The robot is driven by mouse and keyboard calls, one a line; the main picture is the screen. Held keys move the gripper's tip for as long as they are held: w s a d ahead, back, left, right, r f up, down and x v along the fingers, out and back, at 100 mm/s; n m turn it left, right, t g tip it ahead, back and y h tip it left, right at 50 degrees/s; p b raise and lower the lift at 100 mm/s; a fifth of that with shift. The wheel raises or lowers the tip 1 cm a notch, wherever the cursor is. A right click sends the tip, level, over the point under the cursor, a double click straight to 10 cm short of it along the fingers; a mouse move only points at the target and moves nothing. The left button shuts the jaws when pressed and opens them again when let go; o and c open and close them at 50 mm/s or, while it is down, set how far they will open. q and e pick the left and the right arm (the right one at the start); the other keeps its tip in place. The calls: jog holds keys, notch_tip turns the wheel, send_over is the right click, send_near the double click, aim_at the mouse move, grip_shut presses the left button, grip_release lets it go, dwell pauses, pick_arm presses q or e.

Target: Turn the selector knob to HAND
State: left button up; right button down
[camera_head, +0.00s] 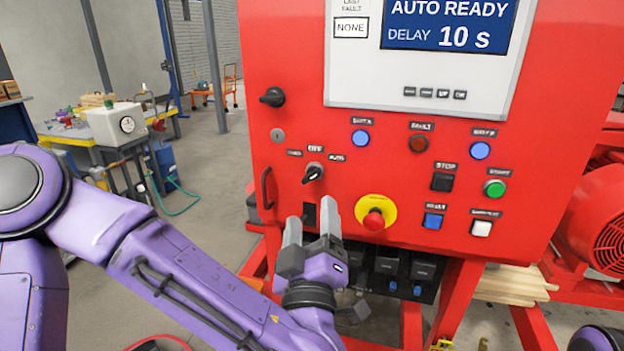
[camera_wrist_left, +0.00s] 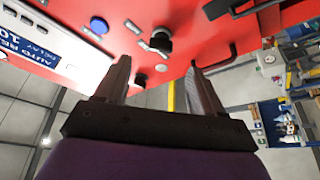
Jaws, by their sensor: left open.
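The selector knob (camera_head: 313,174) is a black knob with a white pointer on the red panel. Its pointer is tilted up and to the right, toward the AUTO label; OFF is above it and another small label is at left. In the left wrist view the knob (camera_wrist_left: 160,40) shows beyond and between the fingertips. My left gripper (camera_head: 312,214) is open and empty, just below the knob in the head view and apart from it. The display (camera_head: 447,30) reads AUTO READY, DELAY 10 s. My right gripper is not in view.
A black pull handle (camera_head: 266,188) sticks out left of the knob. A red mushroom button with yellow collar (camera_head: 374,219) is at lower right. A black rotary handle (camera_head: 272,97) and a keyswitch (camera_head: 277,135) are above left. Several buttons and lamps fill the panel's right side.

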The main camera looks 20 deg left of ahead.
aim_at(311, 181)
pick_arm(q)
jog(key=p+x, duration=0.4)
jog(key=x, duration=0.4)
jog(key=shift+w+a+r, duration=0.1)
jog(key=shift+a+r, duration=0.05)
jog(key=shift+a, duration=0.05)
jog(key=shift+w, duration=0.2)
jog(key=c, duration=1.1)
